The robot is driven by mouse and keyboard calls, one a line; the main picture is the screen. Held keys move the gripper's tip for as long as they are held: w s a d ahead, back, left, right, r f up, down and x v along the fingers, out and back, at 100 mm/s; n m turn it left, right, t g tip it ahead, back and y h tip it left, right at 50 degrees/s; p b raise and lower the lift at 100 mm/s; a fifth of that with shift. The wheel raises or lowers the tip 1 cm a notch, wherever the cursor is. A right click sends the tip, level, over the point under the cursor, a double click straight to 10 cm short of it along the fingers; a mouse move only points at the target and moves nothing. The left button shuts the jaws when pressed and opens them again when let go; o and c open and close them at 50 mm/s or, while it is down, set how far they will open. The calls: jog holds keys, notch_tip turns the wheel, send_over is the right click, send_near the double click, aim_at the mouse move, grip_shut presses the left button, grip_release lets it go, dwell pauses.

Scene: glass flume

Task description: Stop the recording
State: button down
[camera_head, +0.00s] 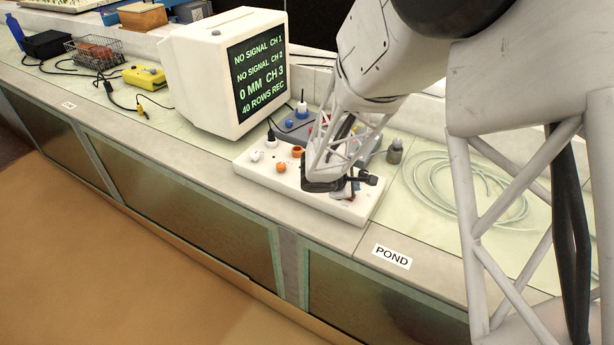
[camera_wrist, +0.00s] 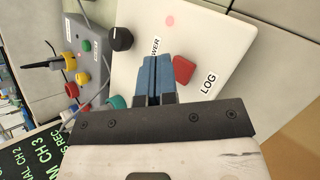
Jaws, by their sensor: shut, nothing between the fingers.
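A monitor (camera_head: 205,85) shows green text: no signal on CH 1 and CH 2, 0 MM on CH 3, and 40 ROWS REC. A white control panel (camera_head: 313,197) lies in front of it; it also shows in the wrist view (camera_wrist: 215,45). In the wrist view a red switch (camera_wrist: 183,70) sits on the panel beside a LOG label (camera_wrist: 209,82). My gripper (camera_wrist: 154,66) is shut and empty, its blue fingertips right beside the red switch and partly covering the POWER label (camera_wrist: 154,46). I cannot tell whether they touch the panel. My gripper (camera_head: 345,193) hides the panel's right part in the head view.
A black knob (camera_wrist: 121,38) and a grey box (camera_wrist: 90,50) with coloured plugs are close to the fingers. Clear tubing (camera_head: 470,195) lies coiled at right. A yellow device (camera_head: 145,77) and a wire basket (camera_head: 93,52) stand at left. A POND label (camera_head: 392,257) marks the front ledge.

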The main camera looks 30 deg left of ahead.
jog(key=shift+f, duration=0.95)
dwell(1.3)
jog(key=shift+r, duration=1)
notch_tip(320, 180, up, 6)
dwell(1.0)
jog(key=shift+d, duration=0.1)
dwell(0.7)
